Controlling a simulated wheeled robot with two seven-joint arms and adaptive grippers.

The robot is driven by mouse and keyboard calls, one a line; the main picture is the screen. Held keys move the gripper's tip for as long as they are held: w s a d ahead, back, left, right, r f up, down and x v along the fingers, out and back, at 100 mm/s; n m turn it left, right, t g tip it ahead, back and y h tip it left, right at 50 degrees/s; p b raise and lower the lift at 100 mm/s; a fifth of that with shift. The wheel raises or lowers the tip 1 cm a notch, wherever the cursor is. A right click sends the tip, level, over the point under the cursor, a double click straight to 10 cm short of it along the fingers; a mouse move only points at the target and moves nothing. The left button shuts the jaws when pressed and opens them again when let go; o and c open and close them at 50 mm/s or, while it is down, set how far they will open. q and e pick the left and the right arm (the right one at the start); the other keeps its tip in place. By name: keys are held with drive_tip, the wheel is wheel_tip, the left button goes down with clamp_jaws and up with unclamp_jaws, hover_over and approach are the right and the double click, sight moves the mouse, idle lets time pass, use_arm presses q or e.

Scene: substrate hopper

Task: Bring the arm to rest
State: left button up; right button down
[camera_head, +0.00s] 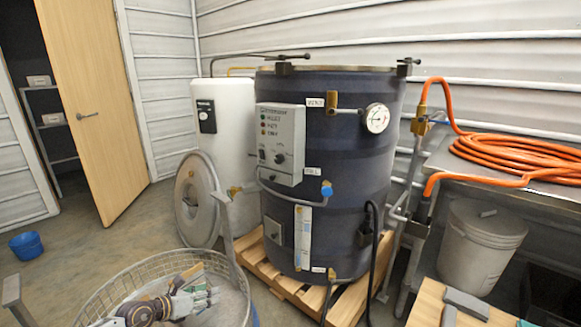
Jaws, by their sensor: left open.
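My left gripper (204,286) is at the lower left of the head view, its arm coming in from the bottom edge. It points to the right and its fingers are apart. It appears over the round wire-rimmed container (118,274), overlapping its pale inside. I cannot tell the height between them. I see nothing held between the fingers. My right gripper is not in view.
A dark blue drum (345,160) with a control box (280,140) stands on a wooden pallet (262,270) beyond the container. A round grey lid (197,200) leans against a white tank (228,130). An orange hose (510,155) lies at right. Floor at left is mostly clear around a blue bucket (26,245).

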use_arm(q)
drive_tip(key=w+a+r+n+t+y, duration=0.1)
drive_tip(key=w+r+n+t+y, duration=0.15)
drive_tip(key=r+n+t, duration=0.45)
drive_tip(key=w+a+r+n+t+y, duration=0.1)
drive_tip(key=w+r+n+t+y, duration=0.15)
drive_tip(key=r+n, duration=0.85)
drive_tip(key=s+d+f+n+g, duration=0.5)
drive_tip(key=s+d+f+n, duration=0.15)
drive_tip(key=s+n, duration=0.2)
drive_tip(key=s+d+f+n+g, duration=0.5)
drive_tip(key=s+d+f+n, duration=0.15)
drive_tip(key=s+f, duration=0.2)
drive_tip(key=s+d+f+n+g, duration=0.1)
drive_tip(key=s+f+n+g, duration=0.1)
drive_tip(key=s+f, duration=0.4)
drive_tip(key=s+d+f+n+g+h+p, duration=0.1)
drive_tip(key=s+f, duration=0.5)
drive_tip(key=s, duration=0.6)
drive_tip(key=shift+f+n+g, duration=0.25)
drive_tip(key=shift+n+g, duration=0.25)
drive_tip(key=shift+g, duration=0.25)
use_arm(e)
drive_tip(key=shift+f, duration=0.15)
